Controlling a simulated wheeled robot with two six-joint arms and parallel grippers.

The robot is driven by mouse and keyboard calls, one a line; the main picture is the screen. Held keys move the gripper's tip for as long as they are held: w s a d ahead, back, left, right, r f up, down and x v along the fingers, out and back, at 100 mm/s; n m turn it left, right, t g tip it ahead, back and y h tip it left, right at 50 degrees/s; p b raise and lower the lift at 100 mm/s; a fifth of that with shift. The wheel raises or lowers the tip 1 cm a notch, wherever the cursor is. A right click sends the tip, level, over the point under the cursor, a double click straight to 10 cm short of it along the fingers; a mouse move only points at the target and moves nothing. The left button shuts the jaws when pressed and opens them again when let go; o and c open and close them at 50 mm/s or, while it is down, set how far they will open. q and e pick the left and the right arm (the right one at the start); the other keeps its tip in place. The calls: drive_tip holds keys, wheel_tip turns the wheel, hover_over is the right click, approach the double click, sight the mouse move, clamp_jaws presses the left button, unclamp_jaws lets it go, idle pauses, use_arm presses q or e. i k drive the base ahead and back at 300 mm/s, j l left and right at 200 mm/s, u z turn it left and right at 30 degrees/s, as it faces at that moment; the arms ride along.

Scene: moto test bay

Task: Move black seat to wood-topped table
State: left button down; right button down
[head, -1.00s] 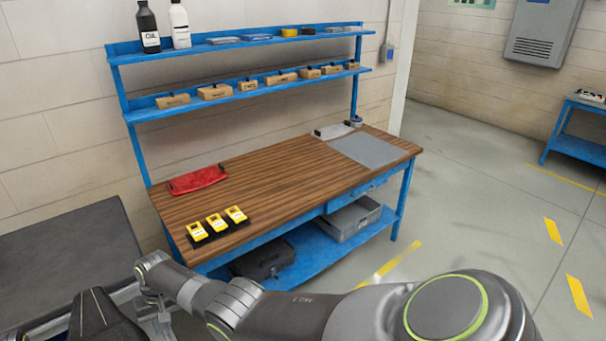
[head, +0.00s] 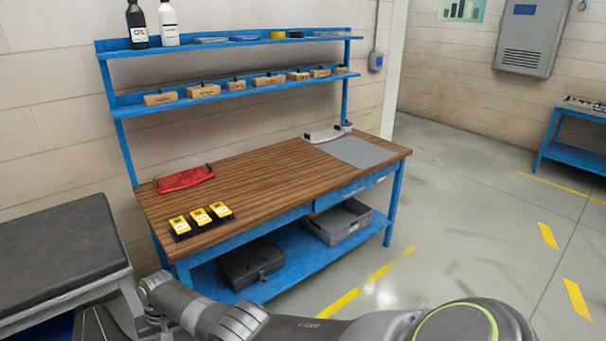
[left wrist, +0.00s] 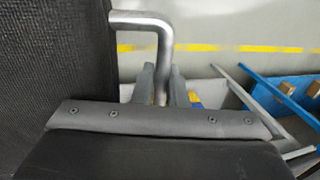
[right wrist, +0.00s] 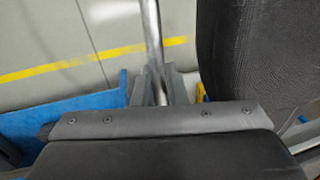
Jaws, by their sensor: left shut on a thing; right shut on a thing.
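The black seat shows its textured dark padding in the left wrist view (left wrist: 55,70) and the right wrist view (right wrist: 262,48). A small dark part shows at the bottom left of the head view (head: 97,325); the rest is out of frame. My left gripper (left wrist: 162,85) is shut on a bent metal tube beside the padding. My right gripper (right wrist: 160,85) is shut on a metal tube on the other side. The wood-topped table (head: 262,178) stands ahead, with blue legs and shelves. In the head view neither gripper's fingers show.
A dark-topped bench (head: 55,250) stands at the left. A grey bin (head: 338,222) and black case (head: 250,264) fill the lower shelf.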

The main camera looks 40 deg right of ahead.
sight(278, 177)
drive_tip(key=z, duration=0.75)
drive_tip(key=i+z, duration=0.1)
drive_tip(key=z, duration=0.25)
drive_tip(key=i+l+z, duration=0.1)
drive_tip(key=z, duration=0.25)
drive_tip(key=i+l, duration=0.1)
drive_tip(key=i, duration=0.85)
drive_tip(key=i+j, duration=0.2)
drive_tip(key=i, duration=0.25)
drive_tip(key=i+j, duration=0.2)
drive_tip(key=i, duration=0.3)
drive_tip(key=i+j, duration=0.2)
drive_tip(key=i, duration=0.25)
